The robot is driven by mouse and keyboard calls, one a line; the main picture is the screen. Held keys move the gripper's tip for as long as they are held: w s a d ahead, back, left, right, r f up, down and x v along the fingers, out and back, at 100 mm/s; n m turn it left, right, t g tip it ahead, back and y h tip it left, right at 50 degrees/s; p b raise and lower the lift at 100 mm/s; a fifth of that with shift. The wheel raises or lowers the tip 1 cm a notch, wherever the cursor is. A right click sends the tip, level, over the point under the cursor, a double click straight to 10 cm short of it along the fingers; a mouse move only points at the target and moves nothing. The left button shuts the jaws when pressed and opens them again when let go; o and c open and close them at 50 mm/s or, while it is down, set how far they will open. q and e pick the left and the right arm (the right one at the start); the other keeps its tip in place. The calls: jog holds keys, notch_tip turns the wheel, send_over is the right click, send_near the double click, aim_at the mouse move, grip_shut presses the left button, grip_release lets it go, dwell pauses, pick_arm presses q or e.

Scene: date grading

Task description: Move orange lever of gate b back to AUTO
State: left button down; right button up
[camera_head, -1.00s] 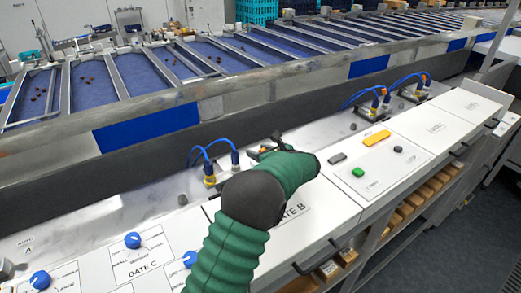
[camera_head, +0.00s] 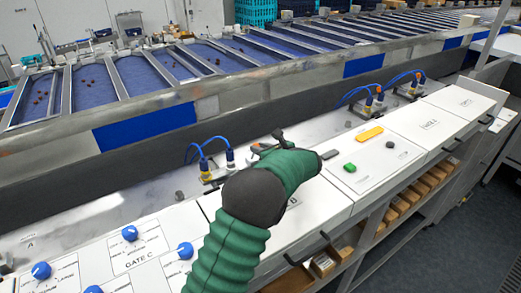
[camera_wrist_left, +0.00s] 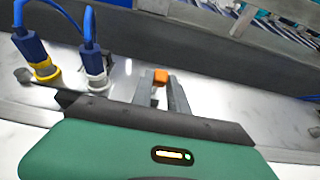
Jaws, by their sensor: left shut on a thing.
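The small orange lever (camera_wrist_left: 160,76) shows in the left wrist view, its orange tip between the grey fingers. My left gripper (camera_wrist_left: 160,95) is shut on the lever. In the head view the left gripper (camera_head: 266,146) is at the back edge of the gate B panel (camera_head: 318,203), right of a pair of blue-hosed fittings (camera_head: 207,170). My green and dark forearm covers most of the gate B label and much of the panel. I cannot read any AUTO mark by the lever. My right gripper is in neither view.
A panel with blue knobs (camera_head: 130,233) marked GATE C lies at the left. Right of gate B are a green button (camera_head: 350,168) and an orange-yellow block (camera_head: 369,134). The blue-floored sorting conveyor (camera_head: 137,75) runs behind. Blue hoses (camera_wrist_left: 90,25) stand left of the gripper.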

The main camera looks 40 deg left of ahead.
pick_arm(q)
jog(key=shift+s+d+f, duration=0.1)
jog(key=shift+d+f, duration=0.05)
jog(key=shift+f, duration=0.4)
